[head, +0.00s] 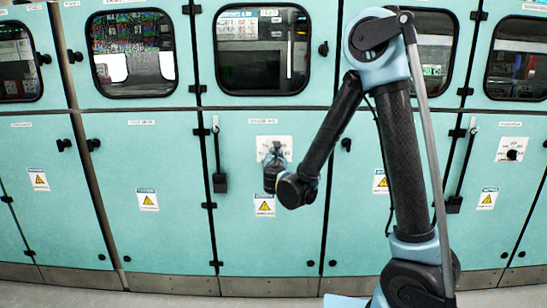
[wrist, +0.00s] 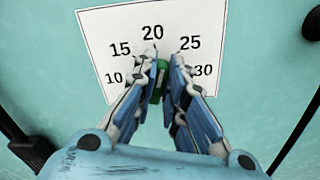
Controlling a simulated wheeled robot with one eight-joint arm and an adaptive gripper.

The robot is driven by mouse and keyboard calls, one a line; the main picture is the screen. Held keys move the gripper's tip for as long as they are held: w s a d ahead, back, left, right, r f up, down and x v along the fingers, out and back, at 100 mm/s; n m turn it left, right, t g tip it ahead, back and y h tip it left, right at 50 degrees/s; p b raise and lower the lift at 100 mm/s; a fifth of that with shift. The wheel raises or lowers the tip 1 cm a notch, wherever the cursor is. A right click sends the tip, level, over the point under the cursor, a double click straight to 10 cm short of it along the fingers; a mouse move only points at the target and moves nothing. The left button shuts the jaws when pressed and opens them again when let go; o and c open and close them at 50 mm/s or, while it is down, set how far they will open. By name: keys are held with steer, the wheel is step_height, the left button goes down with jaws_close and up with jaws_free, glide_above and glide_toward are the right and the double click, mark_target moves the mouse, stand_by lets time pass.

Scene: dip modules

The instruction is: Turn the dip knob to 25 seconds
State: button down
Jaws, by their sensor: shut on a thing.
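The dip knob (wrist: 161,79) shows as a narrow green and dark piece between my fingertips in the wrist view. It sits on a white dial plate (wrist: 105,40) marked 10, 15, 20, 25 and 30. The visible part of the knob stands near upright below the 20 mark; its exact pointing is partly hidden by the fingers. My gripper (wrist: 165,66) is shut on the knob, with one finger on each side. In the head view the plate (head: 284,141) is on the middle teal panel, with my gripper (head: 273,158) in front, hiding the knob.
A black latch handle (head: 219,183) hangs left of the plate. A yellow warning label (head: 264,206) is below it. Another white plate with a black knob (head: 512,154) is on the far right panel. Windows line the panels above, and grey floor shows at the bottom.

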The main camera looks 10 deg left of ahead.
steer(key=m, duration=0.5)
steer(key=shift+d+f, duration=0.1)
steer(key=shift+d, duration=0.15)
steer(key=shift+d, duration=0.1)
stand_by(0.3)
steer(key=c, duration=1.6)
jaws_free()
steer(key=shift+c, duration=0.2)
steer(key=v, duration=1.1)
steer(key=shift+s, duration=0.4)
steer(key=shift+d+f, duration=0.1)
steer(key=shift+f, duration=0.05)
